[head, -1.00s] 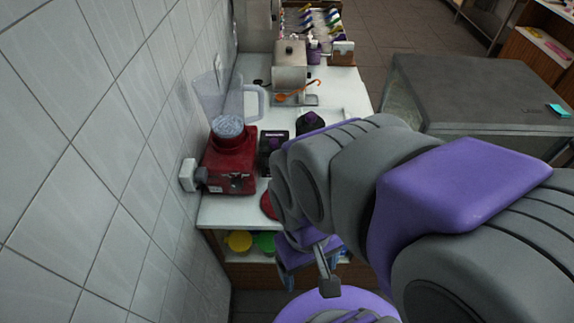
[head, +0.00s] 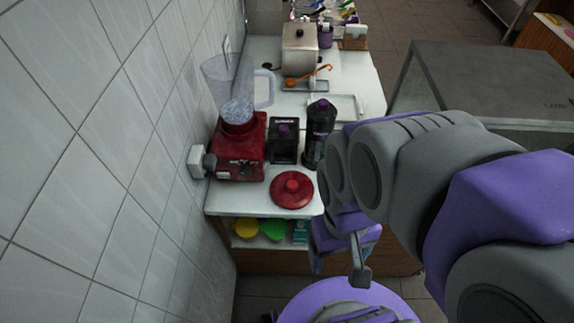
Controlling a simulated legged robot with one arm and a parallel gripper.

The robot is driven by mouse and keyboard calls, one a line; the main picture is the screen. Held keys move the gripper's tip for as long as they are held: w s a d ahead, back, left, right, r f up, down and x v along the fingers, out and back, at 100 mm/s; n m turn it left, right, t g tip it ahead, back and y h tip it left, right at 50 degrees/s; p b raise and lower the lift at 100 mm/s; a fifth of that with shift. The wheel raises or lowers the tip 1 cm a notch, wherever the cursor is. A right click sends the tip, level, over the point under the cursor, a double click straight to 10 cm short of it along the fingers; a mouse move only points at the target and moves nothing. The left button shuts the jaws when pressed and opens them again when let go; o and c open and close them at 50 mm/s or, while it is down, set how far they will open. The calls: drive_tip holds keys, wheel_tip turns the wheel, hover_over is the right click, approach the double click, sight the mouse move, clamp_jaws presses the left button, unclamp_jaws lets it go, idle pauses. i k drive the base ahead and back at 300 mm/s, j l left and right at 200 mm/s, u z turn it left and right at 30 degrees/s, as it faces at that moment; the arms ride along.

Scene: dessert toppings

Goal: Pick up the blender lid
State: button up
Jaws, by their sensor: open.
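The blender lid (head: 291,189) is a round red disc with a raised knob in its middle. It lies flat near the front edge of the white counter. The red blender (head: 239,147) stands behind and left of it, by the wall, with a clear jug (head: 234,85) on top that has no lid on. My gripper (head: 358,268) hangs in front of the counter, right of the lid and apart from it. Only one finger shows clearly; it holds nothing that I can see. My arm hides part of the counter's right side.
A black box (head: 284,140) and a dark bottle (head: 319,134) stand just behind the lid. A tray (head: 335,107), a metal container (head: 300,50) and an orange ladle (head: 312,77) are farther back. Yellow and green bowls sit on the shelf below. A grey cabinet (head: 490,85) stands right.

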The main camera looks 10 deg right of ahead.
sight(292, 190)
drive_tip(key=j+z, duration=0.2)
drive_tip(key=z, duration=0.15)
drive_tip(key=j+z, duration=0.45)
drive_tip(key=z, duration=0.25)
drive_tip(key=k, duration=0.05)
